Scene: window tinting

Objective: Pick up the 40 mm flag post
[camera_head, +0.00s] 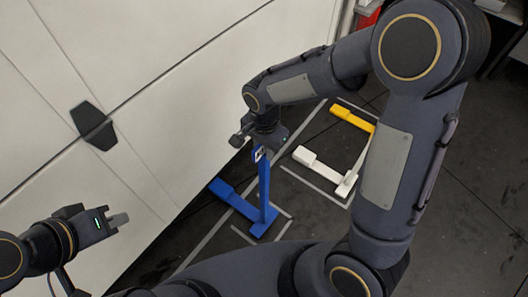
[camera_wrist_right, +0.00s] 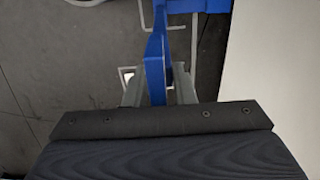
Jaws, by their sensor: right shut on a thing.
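A blue flag post (camera_head: 264,190) stands upright with a flat blue foot (camera_head: 234,200) near the white panel. My right gripper (camera_head: 260,152) is above it and shut on its upper end. In the right wrist view the blue post (camera_wrist_right: 155,68) lies between the two fingers of my right gripper (camera_wrist_right: 157,88). I cannot tell whether its foot touches the floor. A white post (camera_head: 320,164) and a yellow post (camera_head: 352,118) are farther back. No 40 mm marking is readable. My left gripper (camera_head: 118,221) is away at the lower left, apparently empty; its finger gap is unclear.
A large white panel (camera_head: 150,110) with a black handle-like fitting (camera_head: 93,125) fills the left side, close to the blue post. Light lines mark the dark floor (camera_head: 470,230). A red object (camera_head: 369,17) is at the back. Open floor lies at the right.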

